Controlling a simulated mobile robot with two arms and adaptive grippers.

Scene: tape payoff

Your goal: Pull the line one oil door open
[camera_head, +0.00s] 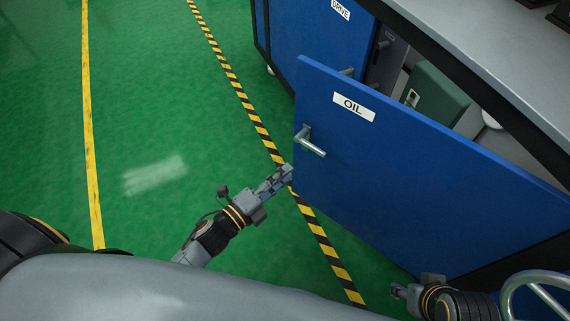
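The blue oil door (400,185), with a white OIL label (353,106), stands swung out from its cabinet, and part of the inside shows behind its top edge. Its silver lever handle (312,144) sits near the door's left edge. My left gripper (284,174) is just below and left of the handle, apart from it, near the door's left edge. Its fingers look close together, but I cannot tell whether they are shut; nothing shows held in it. My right gripper (402,291) is low in the picture, below the door's bottom edge, with its fingers partly hidden.
A green box (436,96) is inside the opened cabinet. A blue DRIVE door (315,30) is beyond. A grey worktop (500,50) overhangs the cabinet. A curved metal rail (540,282) is at lower right. Green floor (150,90) left of the striped tape (235,85) is clear.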

